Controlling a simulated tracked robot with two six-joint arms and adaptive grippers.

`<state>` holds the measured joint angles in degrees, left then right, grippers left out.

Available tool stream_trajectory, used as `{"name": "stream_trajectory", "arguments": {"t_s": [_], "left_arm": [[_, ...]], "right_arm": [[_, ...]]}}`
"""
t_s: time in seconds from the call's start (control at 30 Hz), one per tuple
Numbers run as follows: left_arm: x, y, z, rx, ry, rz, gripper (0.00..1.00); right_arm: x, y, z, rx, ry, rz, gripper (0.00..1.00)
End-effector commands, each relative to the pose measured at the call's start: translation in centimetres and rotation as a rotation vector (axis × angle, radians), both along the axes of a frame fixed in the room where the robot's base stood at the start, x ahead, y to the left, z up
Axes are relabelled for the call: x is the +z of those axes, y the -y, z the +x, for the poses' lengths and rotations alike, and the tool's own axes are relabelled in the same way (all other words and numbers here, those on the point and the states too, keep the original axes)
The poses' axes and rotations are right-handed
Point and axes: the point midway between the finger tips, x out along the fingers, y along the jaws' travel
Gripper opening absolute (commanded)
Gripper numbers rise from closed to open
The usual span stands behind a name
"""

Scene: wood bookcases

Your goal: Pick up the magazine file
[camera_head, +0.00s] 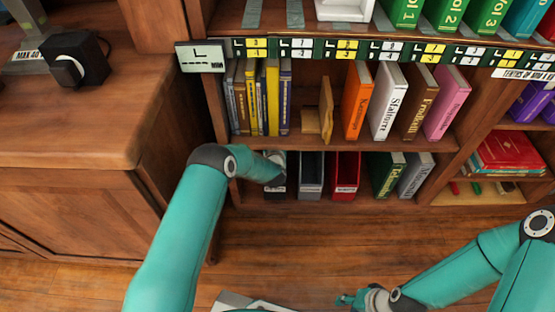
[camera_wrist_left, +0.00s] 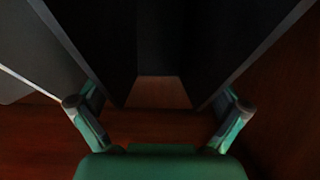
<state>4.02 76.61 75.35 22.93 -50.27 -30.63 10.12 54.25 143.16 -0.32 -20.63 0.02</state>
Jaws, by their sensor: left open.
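A black magazine file (camera_head: 278,190) stands on the lower shelf at the left end of a row, partly hidden by my left arm. A grey file (camera_head: 311,175) and a red file (camera_head: 346,172) stand to its right. In the left wrist view, my left gripper (camera_wrist_left: 160,115) is open, with one finger on each side of the dark file (camera_wrist_left: 205,50). Whether the fingers touch its walls I cannot tell. In the head view the left fingers are mostly hidden. My right gripper (camera_head: 358,299) is low at the bottom edge, away from the shelves; its jaw opening is unclear.
Green and grey books (camera_head: 402,176) stand right of the files. The upper shelf (camera_head: 330,138) holds several books and a wooden bookend (camera_head: 325,108). A wooden cabinet (camera_head: 75,130) stands at the left, close to my left arm. The floor (camera_head: 290,240) before the bookcase looks clear.

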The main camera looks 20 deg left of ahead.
Motion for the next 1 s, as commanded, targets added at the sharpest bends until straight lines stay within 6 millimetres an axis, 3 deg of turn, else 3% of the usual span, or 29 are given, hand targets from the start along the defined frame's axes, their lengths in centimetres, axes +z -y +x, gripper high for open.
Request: {"name": "stream_trajectory", "arguments": {"t_s": [0.23, 0.7, 1.0], "left_arm": [[-0.04, 0.00, 0.11, -0.001, -0.002, 0.000, 0.98], [-0.03, 0.06, 0.11, -0.002, -0.001, 0.000, 0.20], [0.17, 0.08, 0.18, -0.002, 0.002, 0.001, 0.18]], "right_arm": [[0.01, 0.01, 0.01, 0.000, 0.000, 0.000, 0.40], [0.00, 0.00, 0.01, 0.000, 0.000, 0.000, 0.40], [0.04, 0.01, 0.01, 0.000, 0.000, 0.000, 0.40]]}}
